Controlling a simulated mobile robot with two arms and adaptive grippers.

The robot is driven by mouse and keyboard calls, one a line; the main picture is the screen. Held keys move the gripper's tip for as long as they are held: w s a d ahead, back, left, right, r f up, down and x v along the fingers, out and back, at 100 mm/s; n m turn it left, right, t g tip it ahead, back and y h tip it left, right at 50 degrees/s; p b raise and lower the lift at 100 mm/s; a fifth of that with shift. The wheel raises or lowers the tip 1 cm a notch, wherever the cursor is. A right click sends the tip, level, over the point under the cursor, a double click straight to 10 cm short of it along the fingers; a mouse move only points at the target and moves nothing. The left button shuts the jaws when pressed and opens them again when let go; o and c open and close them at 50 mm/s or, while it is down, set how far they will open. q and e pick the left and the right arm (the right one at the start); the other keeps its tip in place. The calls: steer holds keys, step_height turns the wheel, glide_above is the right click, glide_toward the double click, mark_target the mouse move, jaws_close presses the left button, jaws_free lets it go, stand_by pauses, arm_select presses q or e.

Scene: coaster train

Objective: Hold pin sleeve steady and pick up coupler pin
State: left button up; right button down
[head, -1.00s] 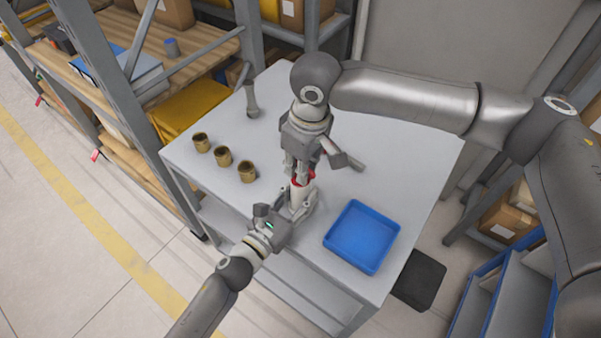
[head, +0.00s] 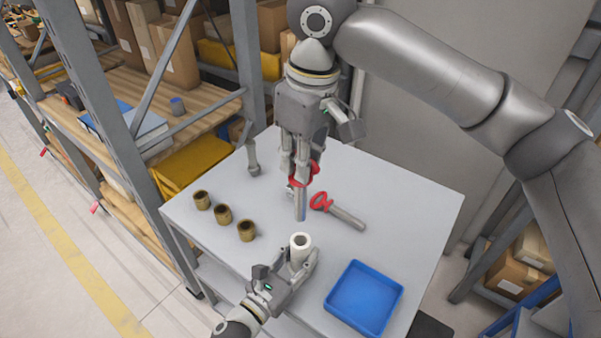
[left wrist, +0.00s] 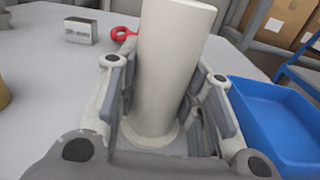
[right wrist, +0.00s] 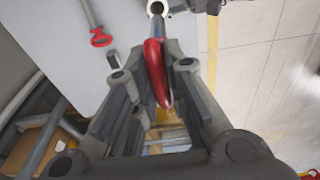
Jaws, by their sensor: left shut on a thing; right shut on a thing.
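The pin sleeve (head: 300,243), a white hollow cylinder, stands upright near the table's front edge, its open top showing. My left gripper (head: 290,268) is shut around its lower part; the left wrist view shows the sleeve (left wrist: 168,70) between both fingers. My right gripper (head: 304,168) is shut on the red handle of a coupler pin (head: 300,206). The pin's grey shaft hangs down above the table, behind the sleeve in the head view and apart from its mouth. The red handle also shows in the right wrist view (right wrist: 156,72). The fingers partly hide it.
A second red-handled pin (head: 346,217) lies on the table right of the held pin. Three brown cups (head: 223,214) stand at left, a grey post-like object (head: 253,158) behind them. A blue tray (head: 363,297) sits at front right. A shelf rack (head: 100,120) borders the left.

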arm_select(q)
steer(key=o, duration=1.1)
steer(key=shift+o, duration=0.2)
steer(key=shift+s+a, duration=0.1)
steer(key=v, duration=1.1)
steer(key=shift+s+a, duration=0.25)
